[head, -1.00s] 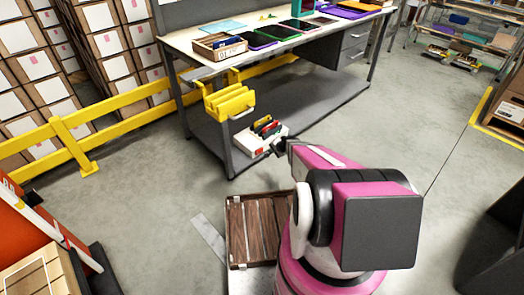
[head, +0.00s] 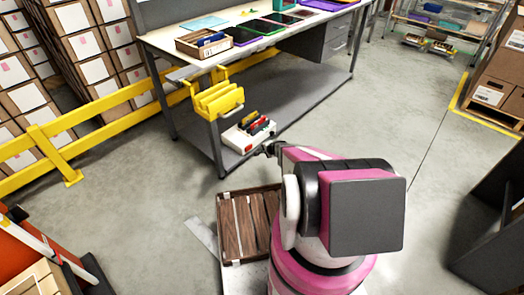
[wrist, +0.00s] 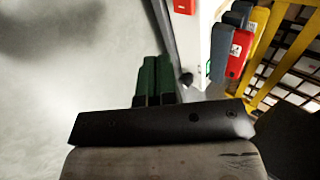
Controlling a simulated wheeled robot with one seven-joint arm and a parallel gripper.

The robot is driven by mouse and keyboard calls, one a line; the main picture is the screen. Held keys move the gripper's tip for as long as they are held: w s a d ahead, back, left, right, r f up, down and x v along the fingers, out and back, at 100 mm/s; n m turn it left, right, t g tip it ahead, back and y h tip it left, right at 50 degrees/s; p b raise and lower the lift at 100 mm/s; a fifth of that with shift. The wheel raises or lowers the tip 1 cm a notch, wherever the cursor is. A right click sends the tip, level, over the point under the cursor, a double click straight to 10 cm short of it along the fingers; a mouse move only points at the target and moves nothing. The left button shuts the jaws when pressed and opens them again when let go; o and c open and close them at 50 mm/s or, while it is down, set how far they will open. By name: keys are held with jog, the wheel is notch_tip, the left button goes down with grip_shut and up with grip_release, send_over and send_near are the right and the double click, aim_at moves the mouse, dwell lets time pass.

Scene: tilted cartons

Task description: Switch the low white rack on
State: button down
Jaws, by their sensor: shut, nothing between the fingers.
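The low white rack (head: 231,139) sits on the bench's lower shelf near its front left corner, with several coloured items standing in it. In the wrist view its white face (wrist: 207,30) is close at the upper right, with a red patch (wrist: 184,7) at the top edge, a small green outline and a dark round knob (wrist: 187,80). My gripper (head: 268,149) is beside the rack's right front end. In the wrist view my gripper's green fingers (wrist: 154,78) are together and empty, left of the white face. I cannot tell whether they touch it.
A yellow slotted holder (head: 219,101) hangs above the rack at the bench (head: 290,85) end. A yellow rail (head: 110,128) runs at the left. A brown slatted crate (head: 240,228) is beside my base. Open grey floor (head: 390,130) lies to the right.

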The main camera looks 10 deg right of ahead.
aim_at(249, 148)
jog(key=w+r+x, duration=0.1)
jog(key=r+x, duration=0.1)
jog(key=x, duration=0.9)
jog(key=shift+w+a+f, duration=0.15)
jog(key=shift+w+a, duration=0.35)
jog(key=shift+w, duration=0.1)
jog(key=shift+w+a+n+g+y, duration=0.15)
jog(key=shift+w+n+g+y, duration=0.15)
jog(key=shift+w+n+y, duration=0.4)
